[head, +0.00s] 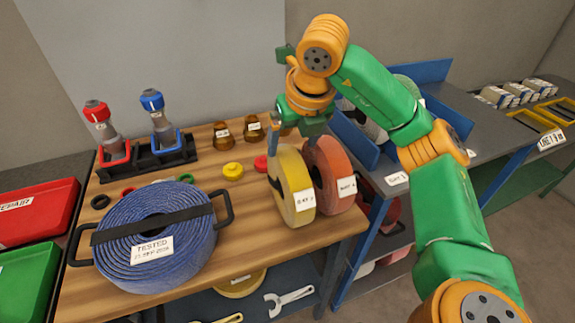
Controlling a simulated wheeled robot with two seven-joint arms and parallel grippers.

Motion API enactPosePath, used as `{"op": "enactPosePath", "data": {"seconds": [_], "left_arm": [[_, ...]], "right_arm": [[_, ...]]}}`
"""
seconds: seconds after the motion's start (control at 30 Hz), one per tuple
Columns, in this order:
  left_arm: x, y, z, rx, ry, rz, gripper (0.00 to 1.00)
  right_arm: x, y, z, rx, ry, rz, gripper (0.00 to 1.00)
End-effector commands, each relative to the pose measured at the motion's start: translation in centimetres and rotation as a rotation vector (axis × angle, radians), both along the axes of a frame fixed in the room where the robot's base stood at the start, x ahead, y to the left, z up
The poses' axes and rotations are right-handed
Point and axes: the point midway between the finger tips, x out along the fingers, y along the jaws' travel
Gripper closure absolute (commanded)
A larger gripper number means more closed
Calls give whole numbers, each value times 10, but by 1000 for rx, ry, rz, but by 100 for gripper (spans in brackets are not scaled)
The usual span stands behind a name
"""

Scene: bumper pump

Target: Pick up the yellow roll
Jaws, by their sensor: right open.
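The yellow roll (291,190) stands upright on its edge near the right end of the wooden bench, with a white label low on its face. A similar red roll (335,178) stands upright just to its right. My right gripper (284,135) points down at the top of the yellow roll, its fingers at the roll's upper rim. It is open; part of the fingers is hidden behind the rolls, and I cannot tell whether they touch. My left gripper is not in view.
A large blue coiled hose (160,245) with black handles fills the bench front. A black rack (148,158) holds red and blue tools at the back. Red (38,200) and green trays lie left; a grey shelf stands right.

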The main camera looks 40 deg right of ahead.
Motion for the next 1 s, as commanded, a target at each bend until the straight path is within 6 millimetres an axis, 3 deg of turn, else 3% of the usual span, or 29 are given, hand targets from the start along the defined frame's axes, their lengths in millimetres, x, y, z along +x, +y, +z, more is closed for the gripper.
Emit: {"op": "enactPosePath", "data": {"seconds": [0.17,0.5,0.77,1.0], "left_arm": [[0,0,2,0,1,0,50],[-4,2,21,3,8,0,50],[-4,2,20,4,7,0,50],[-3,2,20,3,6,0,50]], "right_arm": [[2,0,-6,1,3,1,10],[17,4,-62,2,4,2,10],[20,3,-70,1,0,4,10],[20,3,-69,2,0,4,75]]}}
